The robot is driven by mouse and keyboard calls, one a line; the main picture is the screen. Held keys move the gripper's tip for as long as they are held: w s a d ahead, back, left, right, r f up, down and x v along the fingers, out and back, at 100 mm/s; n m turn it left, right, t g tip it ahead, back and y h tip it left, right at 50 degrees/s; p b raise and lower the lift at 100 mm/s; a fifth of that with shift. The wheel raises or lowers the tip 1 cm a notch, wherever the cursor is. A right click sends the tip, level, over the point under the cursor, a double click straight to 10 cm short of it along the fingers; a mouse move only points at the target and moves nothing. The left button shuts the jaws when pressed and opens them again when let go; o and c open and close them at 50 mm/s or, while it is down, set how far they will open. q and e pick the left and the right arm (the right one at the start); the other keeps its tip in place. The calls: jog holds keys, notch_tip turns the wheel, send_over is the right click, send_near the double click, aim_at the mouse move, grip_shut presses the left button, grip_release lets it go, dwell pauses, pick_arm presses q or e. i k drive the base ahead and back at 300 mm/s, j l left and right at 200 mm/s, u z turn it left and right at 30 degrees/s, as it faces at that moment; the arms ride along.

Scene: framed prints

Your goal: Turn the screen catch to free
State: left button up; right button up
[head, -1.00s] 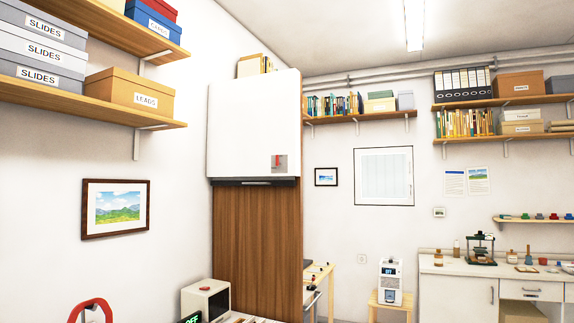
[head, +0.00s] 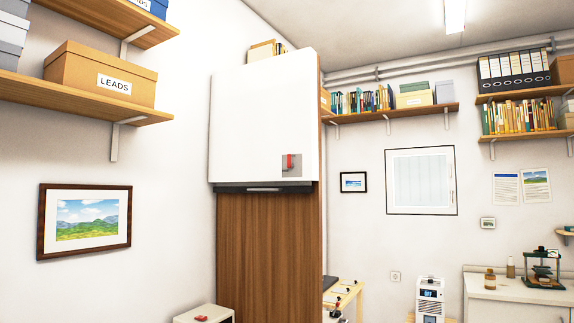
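The likely screen catch is a small red handle (head: 290,161) on a grey square plate (head: 284,170). It sits at the lower right of a large white panel (head: 255,120) on the tall wooden cabinet. The red handle stands upright. Lettering on the plate is too small to read. Neither of my grippers shows in the head view.
Below the panel is a dark ledge (head: 262,187) and a brown wooden front (head: 265,255). A pale box with a red top piece (head: 203,316) stands at the bottom. Shelves with boxes (head: 100,78) project from the left wall. A framed landscape (head: 85,220) hangs below them.

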aim_at(289, 165)
jog(key=i+u, duration=0.1)
jog(key=u, duration=0.55)
jog(key=i+l+u, duration=0.15)
jog(key=l+u, duration=0.25)
jog(key=i+l+u, duration=0.15)
jog(key=l+u, duration=0.25)
jog(key=i+l+u, duration=0.15)
jog(key=l, duration=0.3)
jog(key=l+u, duration=0.15)
jog(key=l, duration=0.25)
jog(key=l+u, duration=0.1)
jog(key=l, duration=0.85)
jog(key=i, duration=0.05)
